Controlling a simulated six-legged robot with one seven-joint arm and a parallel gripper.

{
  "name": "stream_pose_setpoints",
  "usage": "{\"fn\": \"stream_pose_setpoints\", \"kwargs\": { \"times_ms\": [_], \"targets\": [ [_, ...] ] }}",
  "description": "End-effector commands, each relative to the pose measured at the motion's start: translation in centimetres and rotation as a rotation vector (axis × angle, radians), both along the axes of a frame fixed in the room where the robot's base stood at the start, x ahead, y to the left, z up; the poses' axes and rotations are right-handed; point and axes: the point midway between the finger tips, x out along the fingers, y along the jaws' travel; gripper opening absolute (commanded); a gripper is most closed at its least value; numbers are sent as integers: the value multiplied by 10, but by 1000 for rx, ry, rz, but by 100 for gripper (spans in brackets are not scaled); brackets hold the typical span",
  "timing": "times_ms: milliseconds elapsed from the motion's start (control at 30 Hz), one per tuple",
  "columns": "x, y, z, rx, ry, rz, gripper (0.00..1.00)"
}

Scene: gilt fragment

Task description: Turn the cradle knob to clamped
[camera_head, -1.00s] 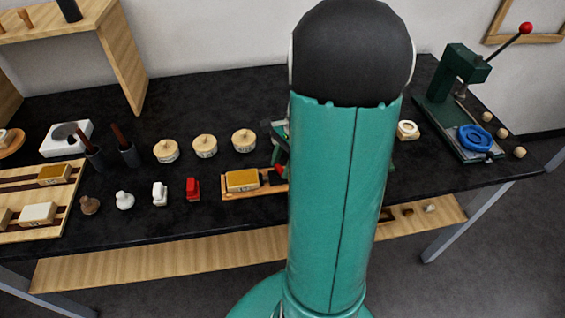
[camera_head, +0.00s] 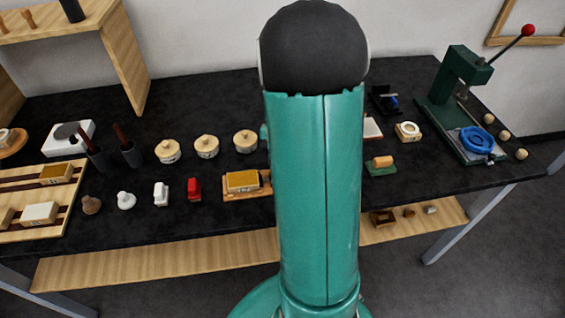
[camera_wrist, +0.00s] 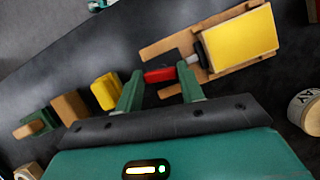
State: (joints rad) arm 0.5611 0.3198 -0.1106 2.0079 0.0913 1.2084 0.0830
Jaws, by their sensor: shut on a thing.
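The cradle (camera_head: 232,195) is a wooden base with a yellow-topped block on it, right of the red stamp-like piece in the head view. In the wrist view the cradle (camera_wrist: 228,72) is at the upper right. Its red knob (camera_wrist: 160,75) sticks out on the left side, on a dark shaft. My gripper (camera_wrist: 160,72) has its two green fingers on either side of the red knob, shut on it. In the head view my arm hides the knob and the gripper. I cannot read any clamped mark.
Several round wooden-lidded pots (camera_head: 207,147) stand behind the cradle. A green press (camera_head: 460,95) with a blue ring stands at the right. A small green block with an orange top (camera_head: 381,164) lies right of my arm. Dark tabletop shows between the things.

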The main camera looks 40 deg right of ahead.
Motion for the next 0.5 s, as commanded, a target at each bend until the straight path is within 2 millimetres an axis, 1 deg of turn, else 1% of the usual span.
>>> {"fn": "stream_pose_setpoints", "kwargs": {
  "times_ms": [200,500],
  "targets": [
    [1,0,1,-3,-3,125,15],
    [1,0,1,-3,-3,200,15]
  ]
}}
